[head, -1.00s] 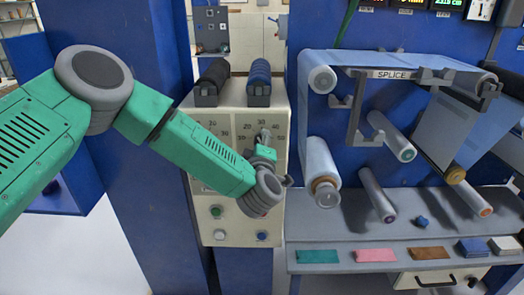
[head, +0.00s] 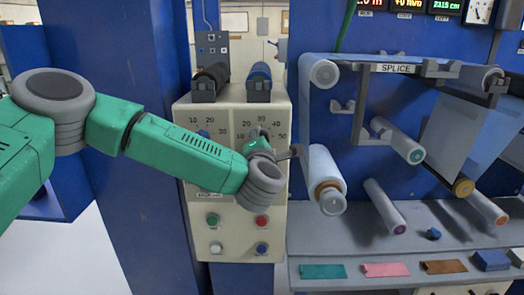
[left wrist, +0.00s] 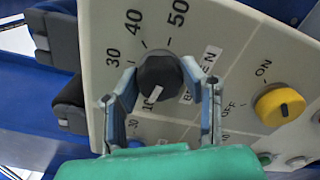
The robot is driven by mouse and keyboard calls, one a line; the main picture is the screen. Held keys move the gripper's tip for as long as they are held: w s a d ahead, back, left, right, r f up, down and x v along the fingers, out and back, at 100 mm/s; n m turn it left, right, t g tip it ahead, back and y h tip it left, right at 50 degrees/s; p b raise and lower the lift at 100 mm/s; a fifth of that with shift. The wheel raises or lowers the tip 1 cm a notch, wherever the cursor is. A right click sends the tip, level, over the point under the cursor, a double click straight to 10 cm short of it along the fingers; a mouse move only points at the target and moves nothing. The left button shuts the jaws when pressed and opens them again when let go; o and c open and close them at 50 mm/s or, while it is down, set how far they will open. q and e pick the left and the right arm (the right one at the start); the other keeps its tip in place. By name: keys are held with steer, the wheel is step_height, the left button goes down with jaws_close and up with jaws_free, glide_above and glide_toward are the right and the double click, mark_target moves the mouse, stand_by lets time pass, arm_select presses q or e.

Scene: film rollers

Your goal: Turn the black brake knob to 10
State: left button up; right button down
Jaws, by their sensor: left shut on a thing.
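The black brake knob (left wrist: 157,75) stands on the cream panel (left wrist: 235,50), inside an arc of numbers; 30, 40 and 50 are readable in the left wrist view. My left gripper (left wrist: 160,88) is shut on it, with one finger on either side. A pale mark shows at the knob's lower edge, but I cannot tell exactly which number it points to. In the head view the left gripper (head: 261,140) is at the panel's right dial, and its wrist hides the dial's lower part. My right gripper is out of view.
A yellow ON/OFF knob (left wrist: 280,105) stands to the right in the wrist view. A blue knob (head: 204,134) is on the left dial, with green (head: 213,219) and red (head: 262,221) buttons below. A film roller (head: 326,180) projects close to the panel's right.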

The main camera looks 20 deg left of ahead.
arm_select(q)
steer(key=shift+s+f+n+b, duration=0.1)
steer(key=shift+f+n+b, duration=0.35)
steer(key=shift+n+b, duration=0.45)
steer(key=o, duration=1.1)
steer(key=shift+o, duration=0.2)
steer(key=shift+r, duration=0.1)
steer(key=shift+r, duration=0.1)
steer(key=v, duration=1.1)
steer(key=shift+s, duration=0.35)
